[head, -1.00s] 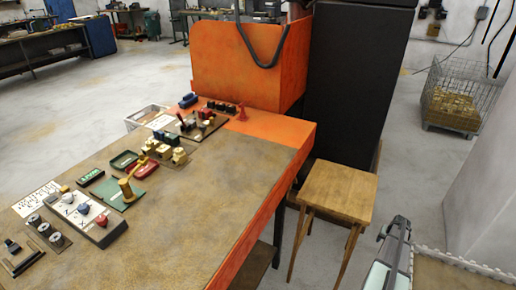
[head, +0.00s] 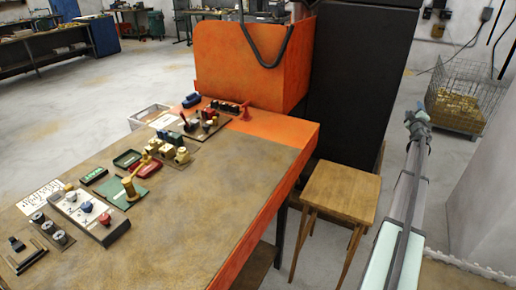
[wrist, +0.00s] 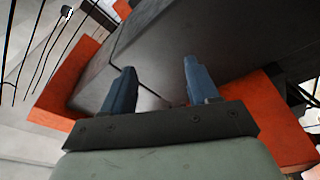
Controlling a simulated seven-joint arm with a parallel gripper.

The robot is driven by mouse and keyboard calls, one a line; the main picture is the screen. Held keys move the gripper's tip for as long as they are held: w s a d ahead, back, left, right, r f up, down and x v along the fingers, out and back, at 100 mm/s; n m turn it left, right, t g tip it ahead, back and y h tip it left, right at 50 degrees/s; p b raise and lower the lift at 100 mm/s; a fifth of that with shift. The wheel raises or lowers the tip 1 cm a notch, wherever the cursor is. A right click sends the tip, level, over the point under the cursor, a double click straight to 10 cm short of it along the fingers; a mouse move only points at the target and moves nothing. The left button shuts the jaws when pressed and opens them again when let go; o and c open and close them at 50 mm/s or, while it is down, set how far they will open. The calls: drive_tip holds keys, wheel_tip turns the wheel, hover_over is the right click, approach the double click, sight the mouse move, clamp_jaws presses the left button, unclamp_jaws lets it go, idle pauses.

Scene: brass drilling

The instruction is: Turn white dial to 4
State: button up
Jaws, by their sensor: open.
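A pale panel (head: 62,204) on the left part of the workbench carries a row of dials. The blue dial (head: 87,206) and the red dial (head: 104,218) stand out. A whitish dial (head: 71,197) seems to sit at the panel's upper-left end, but its setting and the numbers are too small to read. My gripper (head: 416,117) is raised at the right, beyond the stool and well away from the panel. In the wrist view, my gripper (wrist: 160,86) has its two blue fingers apart with nothing between them.
The brown workbench (head: 225,185) has clear room right of the panel. Green and red trays, brass parts and black-knobbed fixtures stand farther back. An orange guard (head: 250,65) and a dark cabinet (head: 358,85) rise behind. A wooden stool (head: 342,192) stands between bench and arm.

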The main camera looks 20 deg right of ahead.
drive_tip(key=w+a+r+n+t+y, duration=0.2)
drive_tip(key=w+a+r+n, duration=0.1)
drive_tip(key=r, duration=0.3)
drive_tip(key=w+a+r+g, duration=0.1)
drive_tip(key=w+a+r, duration=0.1)
drive_tip(key=w+a, duration=0.95)
drive_tip(key=w+a+r+g, duration=0.1)
drive_tip(key=w+a+r, duration=0.1)
drive_tip(key=w+a, duration=0.95)
drive_tip(key=w+a+f+n+g+y, duration=0.1)
drive_tip(key=w+a, duration=0.2)
drive_tip(key=a, duration=1.1)
drive_tip(key=w+a+f+n+g+y, duration=0.1)
drive_tip(key=w+a+n+g, duration=0.1)
drive_tip(key=a, duration=1.3)
drive_tip(key=w+a+f+n+g+y, duration=0.1)
drive_tip(key=w+a, duration=0.2)
drive_tip(key=a, duration=1.1)
drive_tip(key=s+a+f+n+g+y, duration=0.1)
drive_tip(key=s+a+n+g+y, duration=0.2)
drive_tip(key=a, duration=1.8)
drive_tip(key=n+g+y, duration=0.3)
drive_tip(key=n+g, duration=0.6)
drive_tip(key=n, duration=0.3)
approach(72, 193)
drive_tip(key=f, duration=0.8)
drive_tip(key=shift+s+d+f, duration=0.2)
drive_tip(key=shift+s+f, duration=0.05)
drive_tip(key=shift+f, duration=0.05)
